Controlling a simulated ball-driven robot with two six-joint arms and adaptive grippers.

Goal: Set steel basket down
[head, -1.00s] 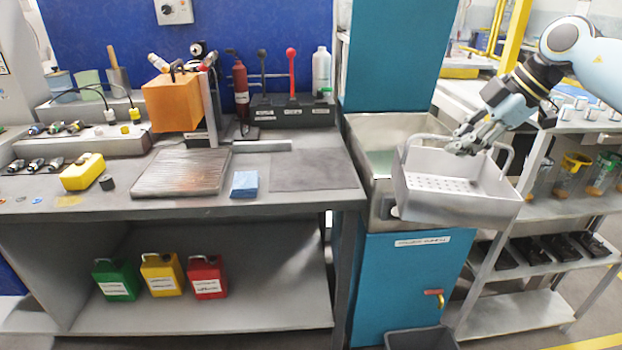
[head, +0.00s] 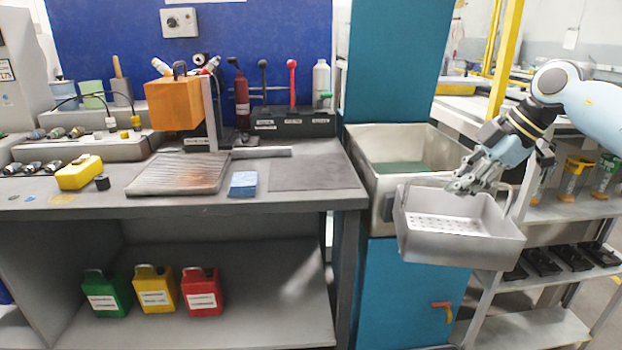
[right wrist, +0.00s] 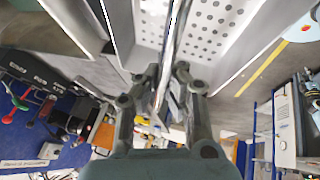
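The steel basket (head: 462,240) is a grey box with a perforated floor and a handle at each end. It hangs in the air in front of the sink and the shelf rack, roughly level. My right gripper (head: 462,187) is over its far side, at the handle bar. In the right wrist view the right gripper (right wrist: 168,82) has its fingers closed around a thin metal bar, and the basket's perforated floor (right wrist: 205,22) lies beyond. My left gripper is not in view.
A steel sink (head: 392,150) with greenish liquid stands behind the basket on a blue cabinet (head: 395,290). A workbench is at left, with a ribbed plate (head: 180,173), a blue cloth (head: 243,184) and a bare dark mat (head: 315,172). A shelf rack (head: 555,255) is at right.

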